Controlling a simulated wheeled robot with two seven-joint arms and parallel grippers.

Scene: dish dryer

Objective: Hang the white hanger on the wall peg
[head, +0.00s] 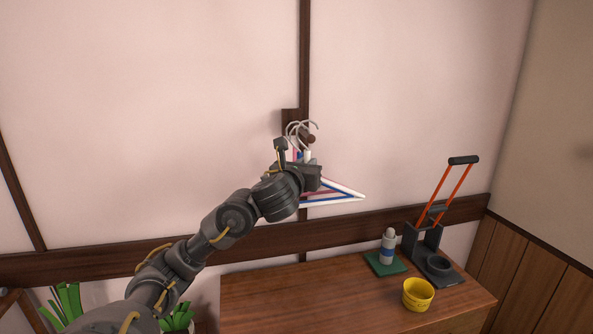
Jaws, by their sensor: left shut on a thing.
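My left gripper (296,156) is raised in front of the wall, at the peg, and shut on the white hanger (347,187). The hanger's right corner sticks out to the right of the gripper; its left part is hidden behind my gripper and arm. The wall peg (310,139) is a dark brown knob on a small wooden block (289,117). Several pale metal hooks crowd around the peg. I cannot tell whether the white hanger's hook is over the peg or only beside it. My right gripper is not in view.
A blue hanger (328,198) and a pinkish one overlap the white hanger. Green plants are at lower left.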

